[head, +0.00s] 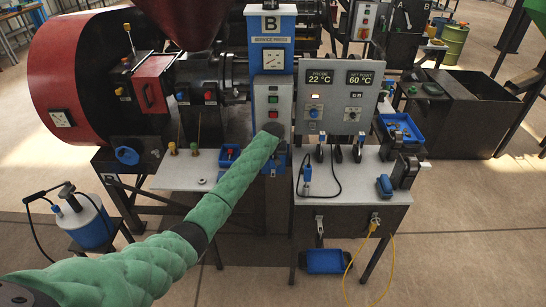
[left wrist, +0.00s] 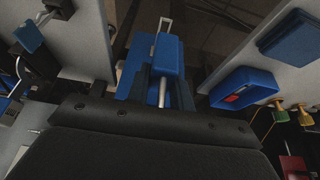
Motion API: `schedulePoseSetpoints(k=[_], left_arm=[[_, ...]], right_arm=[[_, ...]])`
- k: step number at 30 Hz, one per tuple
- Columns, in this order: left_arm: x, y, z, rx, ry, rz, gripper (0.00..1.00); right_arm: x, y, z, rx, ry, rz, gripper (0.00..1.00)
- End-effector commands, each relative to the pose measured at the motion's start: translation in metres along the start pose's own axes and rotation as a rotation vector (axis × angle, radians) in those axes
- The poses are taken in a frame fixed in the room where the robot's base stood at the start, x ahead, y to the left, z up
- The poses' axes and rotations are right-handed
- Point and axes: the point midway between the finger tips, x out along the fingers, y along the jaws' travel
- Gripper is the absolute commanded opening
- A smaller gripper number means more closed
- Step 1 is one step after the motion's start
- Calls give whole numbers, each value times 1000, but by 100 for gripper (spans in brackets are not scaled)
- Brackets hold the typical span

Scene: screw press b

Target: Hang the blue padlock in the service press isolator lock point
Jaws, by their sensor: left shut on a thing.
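My left arm reaches across the head view to the blue column of the service press (head: 270,95), and its gripper (head: 274,150) is low in front of that column. In the left wrist view the left gripper (left wrist: 163,92) is shut on the blue padlock (left wrist: 152,55). Its silver shackle (left wrist: 166,20) points away from the gripper. In the head view the arm's end mostly hides the padlock, and I cannot tell whether it touches anything. I cannot make out the isolator lock point. My right gripper is not in view.
A blue tray (left wrist: 243,92) with a red thing in it is right of the padlock in the left wrist view. A grey panel with temperature displays (head: 336,98) stands right of the column. A small table (head: 345,190) below it carries cables and blue parts.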

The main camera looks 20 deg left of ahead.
Motion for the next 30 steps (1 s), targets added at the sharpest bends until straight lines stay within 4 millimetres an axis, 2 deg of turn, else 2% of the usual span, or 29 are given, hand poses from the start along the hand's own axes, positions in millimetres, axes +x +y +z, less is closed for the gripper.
schedulePoseSetpoints(k=[30], left_arm=[[0, 0, 0, 0, 1, 1, 0]], right_arm=[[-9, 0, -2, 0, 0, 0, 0]])
